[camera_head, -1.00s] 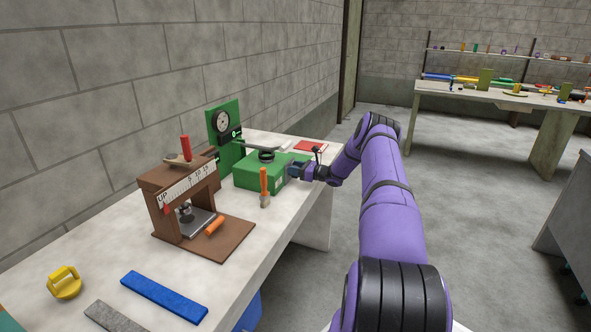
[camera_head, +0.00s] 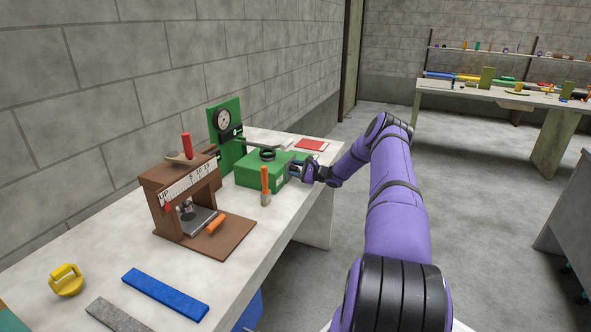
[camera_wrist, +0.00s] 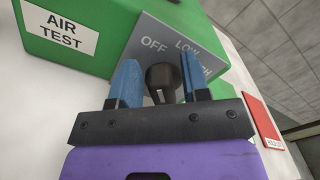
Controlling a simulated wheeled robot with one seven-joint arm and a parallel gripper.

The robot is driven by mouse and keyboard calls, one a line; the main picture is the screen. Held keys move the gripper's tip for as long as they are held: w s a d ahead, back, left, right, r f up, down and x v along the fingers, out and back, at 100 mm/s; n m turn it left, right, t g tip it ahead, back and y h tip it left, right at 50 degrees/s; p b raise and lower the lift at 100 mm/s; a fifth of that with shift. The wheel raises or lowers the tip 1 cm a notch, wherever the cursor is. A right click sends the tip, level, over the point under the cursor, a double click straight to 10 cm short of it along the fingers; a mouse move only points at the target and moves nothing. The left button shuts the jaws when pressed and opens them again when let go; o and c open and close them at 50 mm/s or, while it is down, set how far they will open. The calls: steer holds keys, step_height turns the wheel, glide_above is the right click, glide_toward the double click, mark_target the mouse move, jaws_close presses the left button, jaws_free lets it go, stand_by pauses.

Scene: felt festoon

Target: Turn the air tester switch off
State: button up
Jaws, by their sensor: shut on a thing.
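The air tester is a green box (camera_head: 262,172) on the left bench, with a white AIR TEST label (camera_wrist: 58,30) in the wrist view. A grey switch plate (camera_wrist: 172,42) on the box reads OFF and LOW, with a third word partly hidden by a finger. A black switch knob (camera_wrist: 162,78) stands out from this plate. My gripper (camera_wrist: 160,84) has its blue fingers on either side of the knob, shut on it. In the head view my gripper (camera_head: 297,171) is at the right side of the box. I cannot tell which word the knob points to.
An orange-handled tool (camera_head: 265,182) stands close in front of the box. A green gauge stand (camera_head: 223,130) is behind it, and a red card (camera_head: 311,145) lies beyond. A brown press (camera_head: 180,200) is nearer. The floor right of the bench is clear.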

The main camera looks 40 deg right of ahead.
steer(key=shift+n, duration=0.4)
steer(key=o, duration=0.6)
steer(key=shift+c, duration=0.2)
steer(key=shift+s, duration=0.1)
steer(key=v, duration=1)
steer(key=shift+s+d, duration=0.15)
steer(key=shift+s, duration=0.15)
steer(key=shift+f, duration=0.1)
